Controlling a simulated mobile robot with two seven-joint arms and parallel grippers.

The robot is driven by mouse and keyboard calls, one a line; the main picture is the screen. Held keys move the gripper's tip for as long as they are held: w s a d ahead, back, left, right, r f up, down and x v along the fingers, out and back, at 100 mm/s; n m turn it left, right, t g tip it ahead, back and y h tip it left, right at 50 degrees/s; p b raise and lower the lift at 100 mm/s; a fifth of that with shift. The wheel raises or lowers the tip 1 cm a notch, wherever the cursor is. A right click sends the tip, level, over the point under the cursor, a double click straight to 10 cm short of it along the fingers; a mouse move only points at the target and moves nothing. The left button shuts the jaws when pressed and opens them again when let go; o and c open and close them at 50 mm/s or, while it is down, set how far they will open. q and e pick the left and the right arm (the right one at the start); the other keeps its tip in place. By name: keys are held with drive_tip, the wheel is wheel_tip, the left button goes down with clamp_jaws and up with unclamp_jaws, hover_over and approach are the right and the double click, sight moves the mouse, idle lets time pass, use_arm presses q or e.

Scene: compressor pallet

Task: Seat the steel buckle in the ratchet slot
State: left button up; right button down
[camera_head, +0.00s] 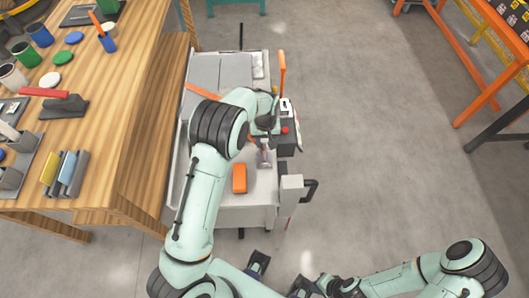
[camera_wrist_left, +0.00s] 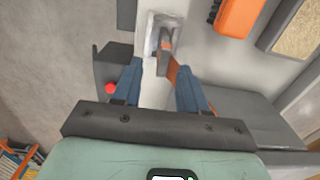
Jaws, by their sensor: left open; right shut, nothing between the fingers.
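My left gripper (camera_wrist_left: 160,68) is open, with its blue fingers apart on either side of a grey steel buckle (camera_wrist_left: 164,50). A gap shows between each finger and the buckle. The buckle stands at a pale rectangular recess, the slot (camera_wrist_left: 153,40); I cannot tell how deep it sits. An orange strap (camera_wrist_left: 182,76) runs from the buckle past the right-hand finger. In the head view the buckle (camera_head: 264,157) shows just below my left wrist, and the arm hides much of the strap (camera_head: 203,92). My right gripper (camera_head: 304,288) is low at the bottom edge, shut and empty.
A grey pallet (camera_head: 262,216) carries an orange block (camera_head: 239,178), an upright orange lever (camera_head: 282,70) and a dark box with a red button (camera_head: 285,130). A wooden bench (camera_head: 112,150) with tools and cups stands left. The floor to the right is clear up to an orange frame.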

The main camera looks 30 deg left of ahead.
sight(264, 146)
use_arm(q)
drive_tip(key=shift+w+f, duration=0.1)
drive_tip(key=shift+f, duration=0.55)
drive_tip(key=f, duration=0.5)
drive_tip(key=shift+s, duration=0.3)
drive_tip(key=shift+c, duration=0.3)
clamp_jaws()
